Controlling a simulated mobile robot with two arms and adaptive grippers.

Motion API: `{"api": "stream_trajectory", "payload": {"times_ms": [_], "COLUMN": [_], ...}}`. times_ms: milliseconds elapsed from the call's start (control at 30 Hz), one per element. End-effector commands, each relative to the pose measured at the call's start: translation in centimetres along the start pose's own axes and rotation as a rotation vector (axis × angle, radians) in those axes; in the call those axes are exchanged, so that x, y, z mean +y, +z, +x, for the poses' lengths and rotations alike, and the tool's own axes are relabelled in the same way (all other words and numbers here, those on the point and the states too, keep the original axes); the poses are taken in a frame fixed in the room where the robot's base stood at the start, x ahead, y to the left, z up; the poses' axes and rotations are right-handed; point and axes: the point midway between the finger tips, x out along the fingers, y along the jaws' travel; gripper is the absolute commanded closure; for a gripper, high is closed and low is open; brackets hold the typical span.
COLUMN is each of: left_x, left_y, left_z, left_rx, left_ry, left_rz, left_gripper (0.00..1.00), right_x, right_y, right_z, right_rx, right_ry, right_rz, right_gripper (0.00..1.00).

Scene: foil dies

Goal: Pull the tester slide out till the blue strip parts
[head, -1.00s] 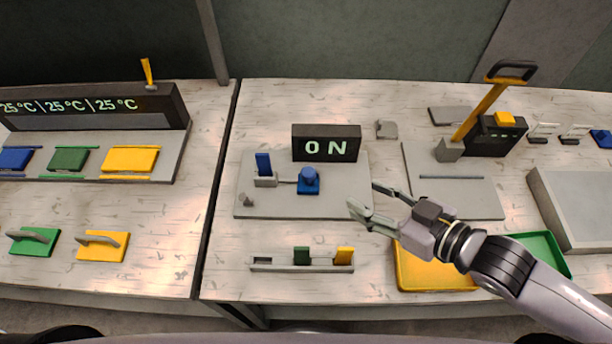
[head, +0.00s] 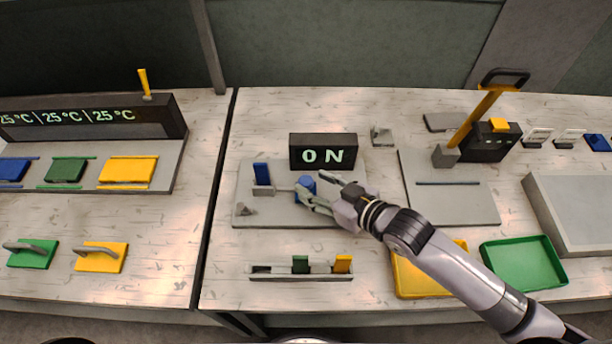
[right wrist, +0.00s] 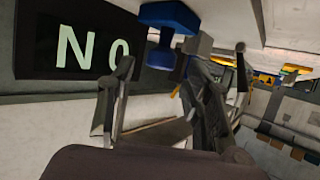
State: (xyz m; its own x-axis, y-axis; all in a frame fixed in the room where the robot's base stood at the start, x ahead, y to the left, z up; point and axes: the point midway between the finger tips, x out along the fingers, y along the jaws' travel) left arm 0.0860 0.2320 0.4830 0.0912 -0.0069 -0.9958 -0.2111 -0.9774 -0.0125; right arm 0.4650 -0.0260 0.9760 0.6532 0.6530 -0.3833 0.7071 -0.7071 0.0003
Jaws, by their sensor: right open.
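The tester is a grey plate (head: 285,220) with a black display (head: 323,153) reading "ON" at its back. A blue strip (head: 262,174) stands upright in a grey holder at the plate's left. A thin rod runs from the holder to the blue slide with its knob (head: 304,187), now partly hidden by my fingers. My right gripper (head: 311,185) is open at the knob. In the right wrist view the blue knob (right wrist: 159,57) lies ahead, near the gap between the open fingers (right wrist: 160,100); I cannot tell whether they touch it. My left gripper is not in view.
A rack (head: 301,278) with green and yellow strips lies in front of the tester. Yellow (head: 415,284) and green (head: 523,263) trays are at the front right. A yellow-levered press (head: 475,125) stands at the back right.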

Motion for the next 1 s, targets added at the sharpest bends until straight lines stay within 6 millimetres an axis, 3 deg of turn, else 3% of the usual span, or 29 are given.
{"api": "stream_trajectory", "payload": {"times_ms": [233, 633, 1000], "left_x": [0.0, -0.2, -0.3], "left_y": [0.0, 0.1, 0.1], "left_z": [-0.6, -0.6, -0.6], "left_rx": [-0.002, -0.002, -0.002], "left_ry": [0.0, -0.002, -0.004], "left_rz": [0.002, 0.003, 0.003], "left_gripper": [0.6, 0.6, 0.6], "right_x": [-0.1, 0.0, 0.0], "right_y": [-0.1, 0.0, 0.0], "right_z": [3.2, 3.9, 3.8], "right_rx": [0.001, 0.001, 0.001], "right_ry": [-0.001, -0.001, 0.0], "right_rz": [0.0, -0.001, 0.0], "right_gripper": [0.54, 0.55, 0.8]}}
